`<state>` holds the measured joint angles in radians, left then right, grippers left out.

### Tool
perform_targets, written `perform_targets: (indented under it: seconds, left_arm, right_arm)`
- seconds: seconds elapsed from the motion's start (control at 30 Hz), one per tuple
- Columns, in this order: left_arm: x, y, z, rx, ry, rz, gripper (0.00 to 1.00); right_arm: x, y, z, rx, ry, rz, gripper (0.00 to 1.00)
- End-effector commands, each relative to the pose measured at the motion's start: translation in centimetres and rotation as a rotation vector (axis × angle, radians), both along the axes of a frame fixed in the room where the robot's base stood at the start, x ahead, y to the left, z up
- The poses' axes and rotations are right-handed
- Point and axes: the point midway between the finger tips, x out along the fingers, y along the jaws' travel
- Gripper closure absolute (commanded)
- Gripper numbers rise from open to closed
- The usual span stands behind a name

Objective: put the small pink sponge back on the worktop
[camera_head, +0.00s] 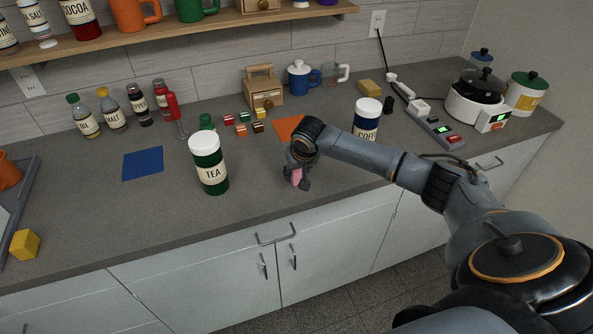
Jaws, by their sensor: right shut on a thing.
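The small pink sponge (296,176) is between the fingers of my right gripper (297,181), low over the front part of the grey worktop (255,201). The gripper points down and is shut on it. Only a small pink patch shows; the fingers hide the rest. I cannot tell whether the sponge touches the worktop. My left gripper is not in view.
A COFFEE jar (366,124) stands behind my right forearm. An orange mat (287,128) lies behind the gripper. A blue mat (143,164) lies further left. The worktop between TEA jar and gripper is clear.

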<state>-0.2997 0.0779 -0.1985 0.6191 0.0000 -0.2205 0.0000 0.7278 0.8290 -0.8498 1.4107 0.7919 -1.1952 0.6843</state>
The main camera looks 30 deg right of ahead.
Motion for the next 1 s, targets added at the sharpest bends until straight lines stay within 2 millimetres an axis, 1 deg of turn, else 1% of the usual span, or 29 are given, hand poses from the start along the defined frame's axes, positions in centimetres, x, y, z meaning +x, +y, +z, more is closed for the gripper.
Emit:
perform_targets:
  seconds: [0.07,0.1,0.17,0.2,0.47,0.63,0.77,1.0]
  left_arm:
    - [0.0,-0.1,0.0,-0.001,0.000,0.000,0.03]
    - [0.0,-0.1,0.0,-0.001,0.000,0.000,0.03]
    - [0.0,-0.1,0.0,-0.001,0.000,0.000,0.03]
    - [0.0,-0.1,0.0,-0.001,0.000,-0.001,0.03]
    - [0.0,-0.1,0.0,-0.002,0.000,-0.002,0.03]
    - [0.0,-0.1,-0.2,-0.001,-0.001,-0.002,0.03]
    - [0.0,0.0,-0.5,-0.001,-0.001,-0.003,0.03]
    - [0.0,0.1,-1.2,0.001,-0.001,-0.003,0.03]
  right_arm:
    - [0.0,0.0,-0.3,0.000,0.001,0.000,1.00]
    - [0.0,0.0,-0.3,0.000,0.000,0.000,0.58]
    - [0.0,0.0,-0.2,0.000,0.000,0.000,0.45]
    - [0.0,0.0,-0.2,0.000,0.000,0.000,0.41]
    - [0.0,0.0,-0.2,0.000,0.000,0.000,0.41]
    - [-0.3,0.1,0.8,0.002,-0.001,0.001,0.41]
    - [-1.2,0.2,2.9,-0.001,-0.003,0.002,0.41]
    - [-3.1,0.7,7.7,0.000,-0.003,0.001,0.41]
